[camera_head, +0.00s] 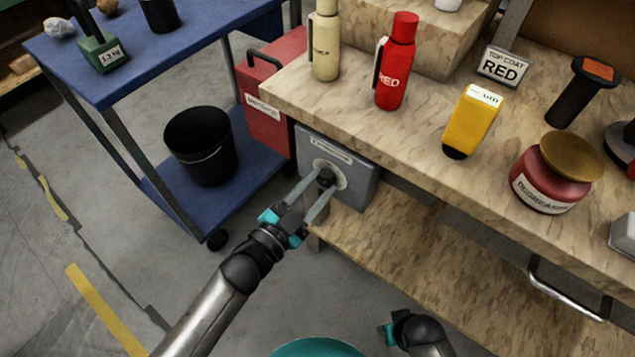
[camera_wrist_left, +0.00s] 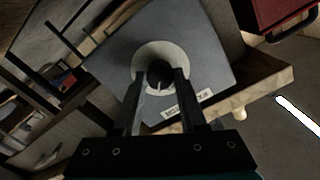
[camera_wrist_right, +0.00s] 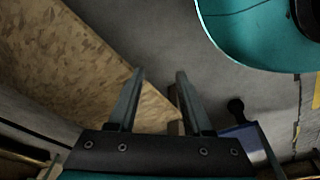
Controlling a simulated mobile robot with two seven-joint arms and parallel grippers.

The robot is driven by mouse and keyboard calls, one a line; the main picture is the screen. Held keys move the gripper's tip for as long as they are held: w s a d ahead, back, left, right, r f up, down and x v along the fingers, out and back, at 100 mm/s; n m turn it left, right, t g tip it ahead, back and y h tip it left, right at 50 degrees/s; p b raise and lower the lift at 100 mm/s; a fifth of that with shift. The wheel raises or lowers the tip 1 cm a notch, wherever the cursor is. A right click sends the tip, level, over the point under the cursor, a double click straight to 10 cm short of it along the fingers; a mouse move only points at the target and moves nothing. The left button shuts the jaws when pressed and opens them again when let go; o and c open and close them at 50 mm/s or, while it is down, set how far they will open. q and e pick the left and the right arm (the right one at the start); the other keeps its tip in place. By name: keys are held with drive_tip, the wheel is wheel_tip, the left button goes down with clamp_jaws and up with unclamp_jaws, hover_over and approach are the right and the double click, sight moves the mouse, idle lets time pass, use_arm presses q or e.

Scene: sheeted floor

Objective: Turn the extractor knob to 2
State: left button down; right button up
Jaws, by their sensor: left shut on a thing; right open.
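The extractor box (camera_head: 352,186) is a grey panel fixed under the front edge of the wooden bench, with a label along its top. Its black knob (camera_head: 326,177) sits on a pale round dial. My left gripper (camera_head: 318,185) is shut on the knob, one finger on each side. In the left wrist view the knob (camera_wrist_left: 158,75) shows between the fingertips with a light pointer mark; the dial (camera_wrist_left: 150,55) numbers are not readable. My right gripper (camera_wrist_right: 158,80) is open and empty, low in front of the bench.
On the bench (camera_head: 300,90) stand a cream bottle (camera_head: 325,45), a red bottle (camera_head: 396,62), a yellow device (camera_head: 472,120) and a red degreaser jar (camera_head: 545,180). A red box (camera_head: 268,110) and a blue cart (camera_head: 105,90) with a black bin (camera_head: 200,145) stand left.

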use_arm(q)
drive_tip(key=m, duration=0.3)
drive_tip(key=shift+m, duration=2.1)
use_arm(e)
drive_tip(key=shift+s+d+f, duration=0.15)
drive_tip(key=shift+d+f, duration=0.05)
drive_tip(key=shift+f, duration=0.2)
use_arm(q)
drive_tip(key=shift+c, duration=2.3)
unclamp_jaws()
drive_tip(key=shift+s+a, duration=0.1)
drive_tip(key=shift+s+a, duration=0.2)
drive_tip(key=shift+s, duration=0.05)
drive_tip(key=p+v, duration=0.3)
drive_tip(key=v, duration=1.1)
drive_tip(key=shift+s, duration=0.2)
use_arm(e)
drive_tip(key=s+d+f, duration=0.3)
drive_tip(key=s, duration=0.1)
drive_tip(key=shift+f, duration=0.3)
